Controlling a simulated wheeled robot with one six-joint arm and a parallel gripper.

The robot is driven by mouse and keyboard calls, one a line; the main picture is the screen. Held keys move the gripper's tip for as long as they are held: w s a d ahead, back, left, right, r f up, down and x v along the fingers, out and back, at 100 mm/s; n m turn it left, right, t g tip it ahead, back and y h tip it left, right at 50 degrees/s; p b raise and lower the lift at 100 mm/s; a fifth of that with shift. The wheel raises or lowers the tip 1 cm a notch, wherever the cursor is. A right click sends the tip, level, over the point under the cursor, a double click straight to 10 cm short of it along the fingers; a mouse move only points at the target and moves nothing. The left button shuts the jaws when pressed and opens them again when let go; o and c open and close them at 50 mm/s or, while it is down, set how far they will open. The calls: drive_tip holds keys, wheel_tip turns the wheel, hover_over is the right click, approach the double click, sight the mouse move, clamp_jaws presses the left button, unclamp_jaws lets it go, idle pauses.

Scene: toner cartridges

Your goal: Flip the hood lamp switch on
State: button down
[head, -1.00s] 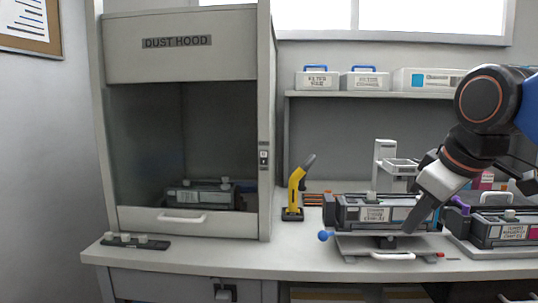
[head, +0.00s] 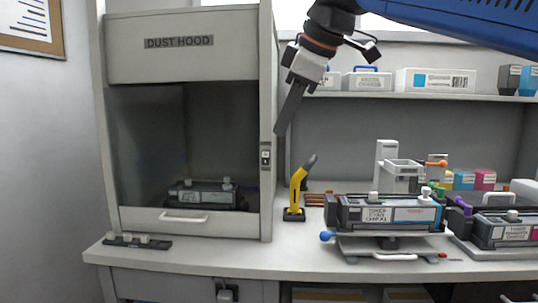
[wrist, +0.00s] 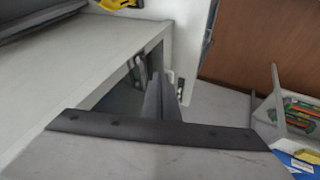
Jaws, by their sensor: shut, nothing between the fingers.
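The dust hood (head: 180,70) stands on the left of the bench in the head view. Its small lamp switch (head: 265,157) is on the front of the hood's right post; I cannot tell its rocker position. My gripper (head: 281,132) is shut and empty, pointing down, just right of the post and slightly above the switch in the picture. It is apart from the switch as far as I can see. In the wrist view my fingers (wrist: 161,96) are together beside a pale panel (wrist: 188,45); a small dark mark on its edge may be the switch, but I cannot tell.
A yellow-and-black tool (head: 296,190) stands upright on the bench right of the hood. Toner cartridges (head: 390,213) sit on stands farther right. A cartridge (head: 205,195) is inside the hood. A shelf (head: 430,95) with white boxes runs behind my arm.

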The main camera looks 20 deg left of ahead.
sight(263, 161)
idle(0.3)
drive_tip(key=w+a+f, duration=0.5)
drive_tip(key=w+f, duration=0.2)
drive_tip(key=f, duration=0.1)
drive_tip(key=shift+w+a+f, duration=0.2)
drive_tip(key=shift+a+f, duration=0.05)
drive_tip(key=shift+f, duration=0.1)
drive_tip(key=shift+w+f, duration=0.15)
drive_tip(key=shift+w, duration=0.1)
idle(0.4)
drive_tip(key=shift+r, duration=0.95)
